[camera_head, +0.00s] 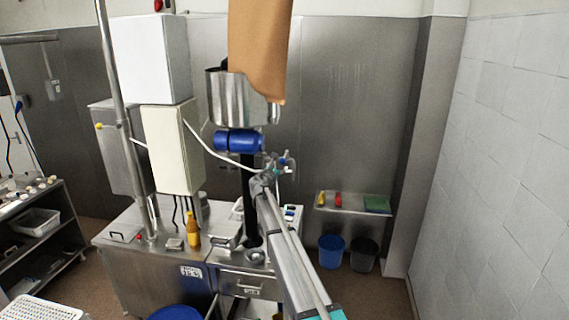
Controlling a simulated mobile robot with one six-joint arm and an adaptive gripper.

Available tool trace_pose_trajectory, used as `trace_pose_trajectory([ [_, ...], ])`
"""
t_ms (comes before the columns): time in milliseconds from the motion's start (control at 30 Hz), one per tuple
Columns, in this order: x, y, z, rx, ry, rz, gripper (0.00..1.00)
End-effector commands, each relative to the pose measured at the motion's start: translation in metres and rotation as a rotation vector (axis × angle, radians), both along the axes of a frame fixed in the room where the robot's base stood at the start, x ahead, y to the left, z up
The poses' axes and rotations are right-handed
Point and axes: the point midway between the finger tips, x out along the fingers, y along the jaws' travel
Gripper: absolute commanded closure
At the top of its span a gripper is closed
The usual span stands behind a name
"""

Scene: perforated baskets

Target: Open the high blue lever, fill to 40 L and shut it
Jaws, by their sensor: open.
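My arm reaches up from the bottom right to the middle of the view. My gripper (284,162) is at its far end, small, open, in front of the grey back wall. Small blue parts show around it, and I cannot tell which is the high blue lever. Just left of it is a thick blue cylinder (238,141) below a shiny metal vessel (238,98). An orange-brown sheet (260,45) covers part of the vessel's top. No litre reading is legible, and I cannot tell whether any lever is open or shut.
A steel counter (140,262) stands left of my arm with an orange-yellow bottle (193,230) on it. White boxes (150,60) and a vertical pipe rise behind. A wall shelf (350,205) and two bins (332,250) are at right.

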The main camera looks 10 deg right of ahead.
Motion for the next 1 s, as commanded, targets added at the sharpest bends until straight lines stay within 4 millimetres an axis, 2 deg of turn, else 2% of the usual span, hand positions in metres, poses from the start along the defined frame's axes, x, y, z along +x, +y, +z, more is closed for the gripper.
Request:
trace_pose_trajectory([
  [33, 0.01, -0.004, 0.0, 0.0, 0.0, -0.001, 0.22],
  [100, 0.019, -0.01, 0.0, 0.0, 0.0, -0.002, 0.22],
  [333, 0.039, -0.021, 0.0, 0.0, 0.0, -0.001, 0.22],
  [833, 0.046, -0.026, 0.0, 0.0, 0.0, 0.0, 0.22],
  [1000, 0.046, -0.026, 0.0, 0.0, 0.0, -0.001, 0.53],
])
